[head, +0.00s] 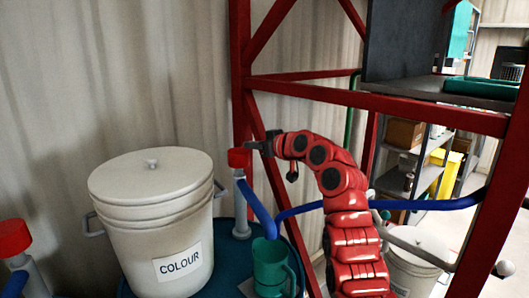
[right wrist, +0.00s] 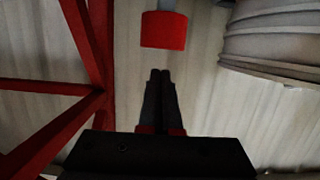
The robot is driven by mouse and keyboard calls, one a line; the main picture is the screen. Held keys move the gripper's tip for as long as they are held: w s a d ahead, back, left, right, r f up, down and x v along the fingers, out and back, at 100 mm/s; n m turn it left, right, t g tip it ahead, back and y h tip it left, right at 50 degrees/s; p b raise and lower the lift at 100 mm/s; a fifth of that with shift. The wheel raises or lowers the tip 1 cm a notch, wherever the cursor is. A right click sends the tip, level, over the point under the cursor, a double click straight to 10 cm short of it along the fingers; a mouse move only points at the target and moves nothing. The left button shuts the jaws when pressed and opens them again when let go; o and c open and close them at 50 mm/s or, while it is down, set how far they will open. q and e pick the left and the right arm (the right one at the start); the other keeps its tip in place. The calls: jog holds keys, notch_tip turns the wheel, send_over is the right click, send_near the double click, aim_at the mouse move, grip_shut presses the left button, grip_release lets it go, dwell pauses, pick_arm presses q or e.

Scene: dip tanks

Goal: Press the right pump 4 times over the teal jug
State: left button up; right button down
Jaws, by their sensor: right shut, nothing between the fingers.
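The right pump has a red cap (head: 239,158) on a grey upright body (head: 241,205), with a blue spout (head: 261,212) curving down toward the teal jug. The teal jug (head: 270,268) stands below the spout, its handle on the right. My right gripper (head: 254,145) is shut and empty, with its fingertips close to the cap's upper right side. In the right wrist view the shut fingers (right wrist: 160,76) point toward the red cap (right wrist: 164,30), with a gap showing between them. I cannot tell the exact height of the fingers over the cap. My left gripper is out of view.
A white lidded bucket labelled COLOUR (head: 160,235) stands left of the right pump. Another red-capped pump (head: 14,238) is at the far left edge. Red frame posts (head: 240,60) and a crossbeam (head: 400,106) are close behind and right of my arm. Shelves stand beyond.

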jog(key=shift+b+v, duration=0.85)
jog(key=shift+v, duration=1.9)
